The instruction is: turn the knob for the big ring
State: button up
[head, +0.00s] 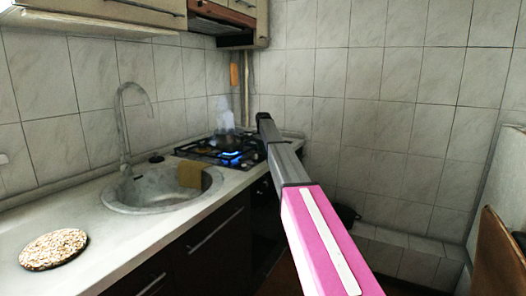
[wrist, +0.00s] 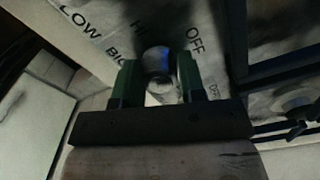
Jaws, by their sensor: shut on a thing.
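In the wrist view my gripper (wrist: 158,78) has its two dark green fingers on either side of a round, shiny knob (wrist: 157,58), and it is shut on it. The knob sits on a pale panel with the printed words LOW, BIG, HI and OFF around it. Its pointer mark cannot be made out. In the head view my arm hides the gripper and the knob. The hob (head: 195,152) stands at the far end of the counter. A blue flame (head: 230,154) burns on it; which ring it is, I cannot tell.
A round sink (head: 150,200) with a tall tap (head: 122,125) is set in the counter. A yellowish cloth (head: 190,175) hangs at the sink's edge. A round speckled mat (head: 53,248) lies at the front left. A wooden board-like thing (head: 498,255) stands at the right.

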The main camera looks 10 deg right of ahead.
jog(key=shift+m, duration=0.3)
dwell(0.4)
jog(key=o, duration=0.9)
jog(key=shift+o, duration=0.2)
notch_tip(320, 180, up, 11)
jog(key=shift+f, duration=0.1)
jog(key=shift+c, duration=0.3)
